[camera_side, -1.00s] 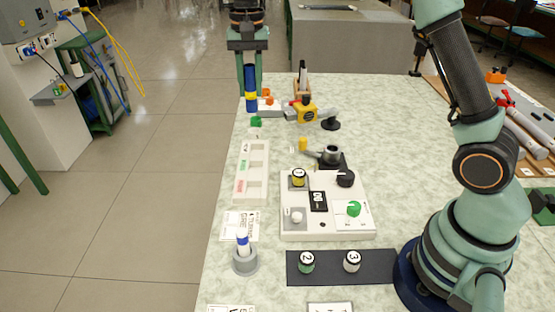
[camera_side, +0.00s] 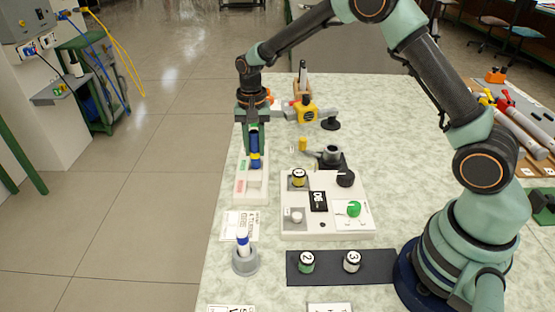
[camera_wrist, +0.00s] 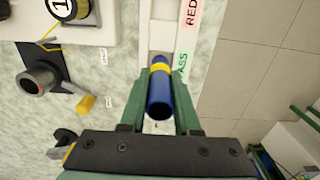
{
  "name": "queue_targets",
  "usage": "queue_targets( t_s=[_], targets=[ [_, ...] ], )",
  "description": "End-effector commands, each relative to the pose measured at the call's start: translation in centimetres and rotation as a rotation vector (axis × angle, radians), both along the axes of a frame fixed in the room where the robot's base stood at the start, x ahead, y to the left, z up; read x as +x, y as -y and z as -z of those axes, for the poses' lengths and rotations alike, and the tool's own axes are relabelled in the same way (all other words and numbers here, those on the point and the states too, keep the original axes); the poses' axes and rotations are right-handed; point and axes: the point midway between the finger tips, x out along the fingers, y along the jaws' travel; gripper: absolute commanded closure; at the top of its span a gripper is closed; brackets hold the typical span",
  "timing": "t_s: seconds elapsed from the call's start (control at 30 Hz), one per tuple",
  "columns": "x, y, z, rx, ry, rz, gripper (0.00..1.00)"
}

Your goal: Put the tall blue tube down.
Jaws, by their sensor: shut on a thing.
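My gripper (camera_side: 254,150) is shut on the tall blue tube (camera_side: 255,158), which has a yellow band. It holds the tube upright over the white tray (camera_side: 251,199), level with the green-labelled part. In the wrist view the tube (camera_wrist: 160,98) stands between the green fingers (camera_wrist: 159,82), seen from its open top, with the tray (camera_wrist: 162,12) beyond it. The tray has "PASS" and red labels along one side. The tube's lower end is partly hidden, and I cannot tell whether it touches the tray.
A white panel (camera_side: 330,226) with knobs stands right of the tray. A grey holder (camera_side: 245,262) with a white-and-blue piece is in front. Black-topped fixture (camera_side: 330,156) and yellow block (camera_side: 306,112) stand behind the panel. The table's left edge is close to the tray.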

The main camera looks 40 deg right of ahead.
Motion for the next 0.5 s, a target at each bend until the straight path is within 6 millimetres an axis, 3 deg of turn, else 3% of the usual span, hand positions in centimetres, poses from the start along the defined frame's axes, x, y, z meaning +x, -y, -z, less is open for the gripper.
queue_targets(
  t_s=[0.13, 0.5],
  targets=[
    [0.0, 0.0, 1.7, 0.000, 0.000, 0.000, 1.00],
    [0.0, 0.0, 2.0, 0.000, 0.000, 0.000, 1.00]
  ],
)
